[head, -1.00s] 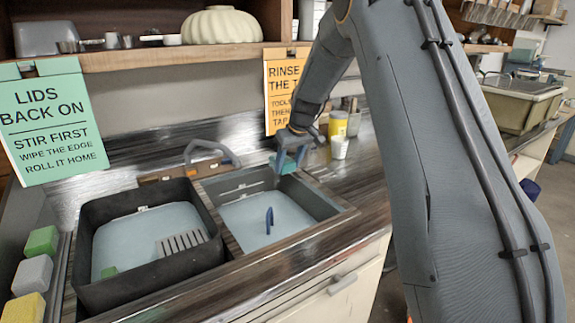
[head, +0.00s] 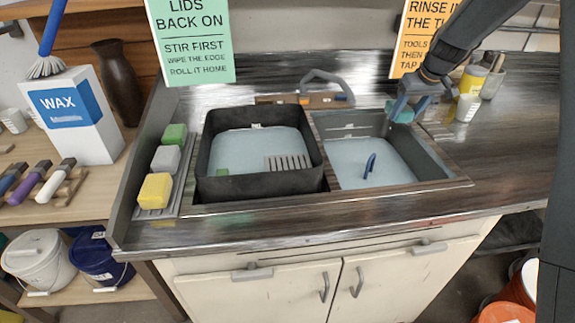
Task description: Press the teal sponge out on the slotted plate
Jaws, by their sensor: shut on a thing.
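The teal sponge (head: 404,115) is in my gripper (head: 402,108), at the back right corner of the right basin in the head view. My gripper is shut on it, and its fingers hide part of it. The slotted plate (head: 288,163) is a pale grey ribbed piece at the right side of the black left basin (head: 262,187). My gripper and the sponge are to the right of the plate and apart from it.
The right basin (head: 437,162) holds pale water with a blue handle (head: 369,166) standing up. Green, grey and yellow sponges (head: 155,191) lie on a rack at the left. A faucet (head: 328,80) stands behind the basins. A wax box (head: 75,115) is far left.

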